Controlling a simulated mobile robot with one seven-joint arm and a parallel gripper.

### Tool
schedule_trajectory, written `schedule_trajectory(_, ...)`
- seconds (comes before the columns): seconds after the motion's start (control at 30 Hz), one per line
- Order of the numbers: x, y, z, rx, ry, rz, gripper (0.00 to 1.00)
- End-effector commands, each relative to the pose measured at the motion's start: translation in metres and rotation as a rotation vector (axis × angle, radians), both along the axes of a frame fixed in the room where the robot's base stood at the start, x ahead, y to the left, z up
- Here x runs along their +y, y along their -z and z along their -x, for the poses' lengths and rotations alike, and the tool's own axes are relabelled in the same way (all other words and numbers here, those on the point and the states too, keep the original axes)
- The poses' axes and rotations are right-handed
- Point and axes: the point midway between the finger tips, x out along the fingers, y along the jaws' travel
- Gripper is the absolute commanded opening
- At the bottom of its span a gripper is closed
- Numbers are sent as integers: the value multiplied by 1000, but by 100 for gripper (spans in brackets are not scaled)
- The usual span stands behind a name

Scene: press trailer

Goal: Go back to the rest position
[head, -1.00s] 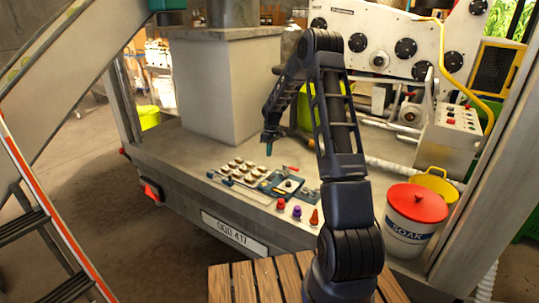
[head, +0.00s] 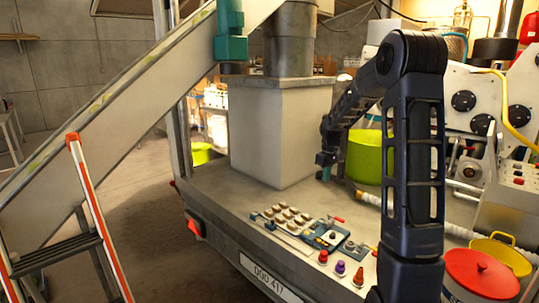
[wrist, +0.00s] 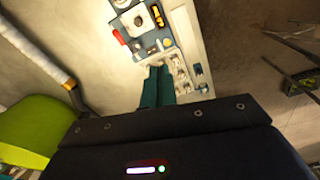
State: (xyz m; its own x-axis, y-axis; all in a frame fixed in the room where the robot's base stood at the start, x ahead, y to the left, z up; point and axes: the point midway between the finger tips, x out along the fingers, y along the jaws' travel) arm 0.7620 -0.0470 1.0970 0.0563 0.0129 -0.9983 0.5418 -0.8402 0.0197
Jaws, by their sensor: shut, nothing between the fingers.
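My gripper (head: 323,172) hangs at the end of my bent dark arm, above the trailer bed near the light column. Its teal fingers also show in the wrist view (wrist: 158,86), close together with nothing between them. Below and in front of it in the head view lie a tray of several pale round pieces (head: 284,215) and a teal fixture (head: 330,236). The gripper appears apart from both. In the wrist view the teal fixture (wrist: 138,22) lies beyond the fingertips.
The light column (head: 275,140) stands left of my gripper and a lime green tub (head: 368,158) stands right of it. Red, purple and orange small items (head: 340,267) line the front edge. A red-lidded bucket (head: 480,275) is at the lower right. A ladder (head: 90,225) stands at left.

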Motion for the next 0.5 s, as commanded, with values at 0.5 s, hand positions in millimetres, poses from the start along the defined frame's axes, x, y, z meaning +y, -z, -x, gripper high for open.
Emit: schedule_trajectory(0.5, -13, -98, 126, -119, 187, 9, 0)
